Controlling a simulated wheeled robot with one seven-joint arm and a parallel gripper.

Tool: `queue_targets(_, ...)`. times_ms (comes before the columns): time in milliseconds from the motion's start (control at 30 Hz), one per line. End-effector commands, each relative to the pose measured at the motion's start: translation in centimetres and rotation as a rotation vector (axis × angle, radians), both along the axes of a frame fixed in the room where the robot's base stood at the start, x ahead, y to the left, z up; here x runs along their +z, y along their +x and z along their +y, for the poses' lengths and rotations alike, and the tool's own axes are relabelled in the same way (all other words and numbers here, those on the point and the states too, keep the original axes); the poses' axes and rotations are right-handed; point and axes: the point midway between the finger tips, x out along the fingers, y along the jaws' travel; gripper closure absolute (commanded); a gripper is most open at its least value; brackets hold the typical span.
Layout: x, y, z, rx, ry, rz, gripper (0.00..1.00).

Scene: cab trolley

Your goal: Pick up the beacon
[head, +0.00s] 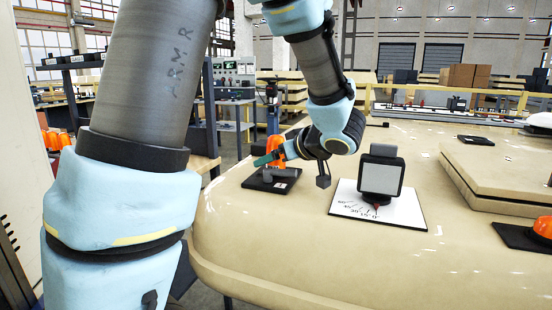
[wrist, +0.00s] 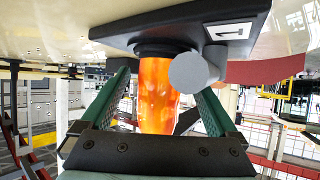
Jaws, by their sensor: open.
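An orange beacon (head: 273,146) stands upright on a black base plate (head: 258,183) near the left edge of the cream cab roof. A grey cylinder (head: 280,174) lies beside its foot. My gripper (head: 268,158) is at the beacon, partly covering it in the head view. In the wrist view, which looks upside down, the orange beacon (wrist: 157,95) sits between the two green fingers of my gripper (wrist: 160,88). The fingers are open, with a visible gap on the left; the grey cylinder (wrist: 188,71) overlaps the beacon near the right finger. Contact on the right cannot be told.
A dark box-shaped device with a pale face (head: 381,178) stands on a white printed plate (head: 350,203) right of my gripper. Another orange beacon (head: 543,227) sits on a black plate at the far right. A raised cream panel (head: 500,170) lies behind it.

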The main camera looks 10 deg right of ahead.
Motion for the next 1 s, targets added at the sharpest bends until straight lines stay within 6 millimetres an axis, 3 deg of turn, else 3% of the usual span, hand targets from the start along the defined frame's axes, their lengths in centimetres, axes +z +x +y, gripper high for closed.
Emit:
queue_targets(67,0.02,-0.01,-0.01,0.0,0.0,0.0,0.1)
queue_targets(867,0.03,-0.03,-0.01,0.0,0.0,0.0,1.0)
queue_targets(1000,0.06,-0.02,-0.01,0.0,-0.001,0.0,1.0)
